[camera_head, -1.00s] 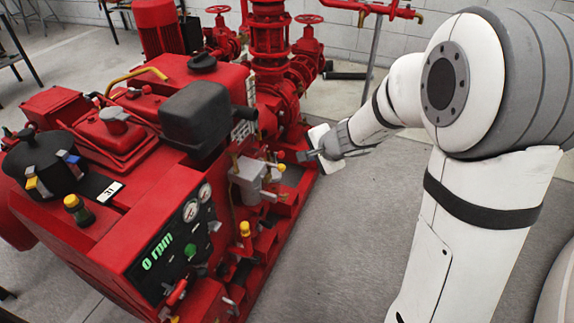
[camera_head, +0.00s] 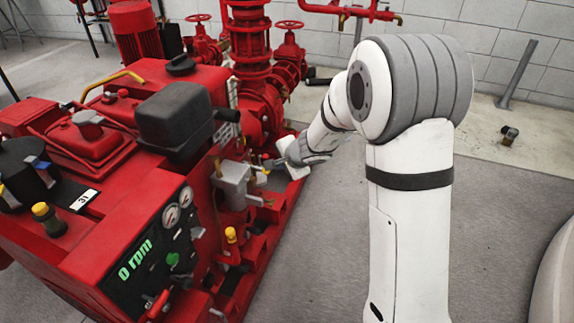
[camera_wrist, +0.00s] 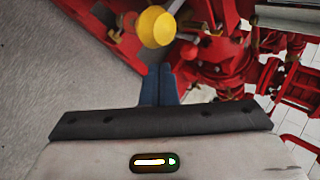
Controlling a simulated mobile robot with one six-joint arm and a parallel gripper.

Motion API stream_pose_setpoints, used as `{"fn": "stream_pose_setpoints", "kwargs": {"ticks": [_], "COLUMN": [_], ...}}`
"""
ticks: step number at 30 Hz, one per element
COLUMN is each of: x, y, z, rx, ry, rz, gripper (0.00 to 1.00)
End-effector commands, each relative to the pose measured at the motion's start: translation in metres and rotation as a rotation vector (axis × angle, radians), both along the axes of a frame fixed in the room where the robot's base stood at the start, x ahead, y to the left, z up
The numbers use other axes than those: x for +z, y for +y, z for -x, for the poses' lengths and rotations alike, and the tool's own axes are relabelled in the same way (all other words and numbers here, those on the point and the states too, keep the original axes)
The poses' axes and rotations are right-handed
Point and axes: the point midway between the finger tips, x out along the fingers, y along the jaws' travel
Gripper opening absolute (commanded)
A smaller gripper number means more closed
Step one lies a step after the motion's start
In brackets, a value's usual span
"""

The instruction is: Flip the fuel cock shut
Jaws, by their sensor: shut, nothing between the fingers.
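My gripper (camera_head: 270,163) is shut and empty, held at the near side of the red pumpset, close to a grey box (camera_head: 233,184) with small fittings. In the wrist view, my closed dark fingers (camera_wrist: 158,75) point toward a round yellow knob (camera_wrist: 155,27). The knob lies just beyond the fingertips, and a small gap seems to show between them.
The red engine block (camera_head: 135,200) with its gauge panel (camera_head: 150,255) fills the left. Red pipes and valve wheels (camera_head: 290,25) stand behind my gripper. A yellow-topped fitting (camera_head: 231,235) rises nearer the front. The grey floor (camera_head: 310,250) at right is open.

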Motion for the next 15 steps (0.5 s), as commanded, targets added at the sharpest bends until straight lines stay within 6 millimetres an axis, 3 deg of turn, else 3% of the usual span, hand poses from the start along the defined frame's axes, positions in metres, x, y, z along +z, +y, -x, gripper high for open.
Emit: {"fn": "stream_pose_setpoints", "kwargs": {"ticks": [6, 15], "x": [-0.003, -0.006], "y": [0.018, 0.024], "z": [-0.024, -0.032], "rx": [0.001, 0.001], "ry": [-0.001, 0.000], "rz": [0.001, 0.001], "gripper": [0.00, 0.00]}}
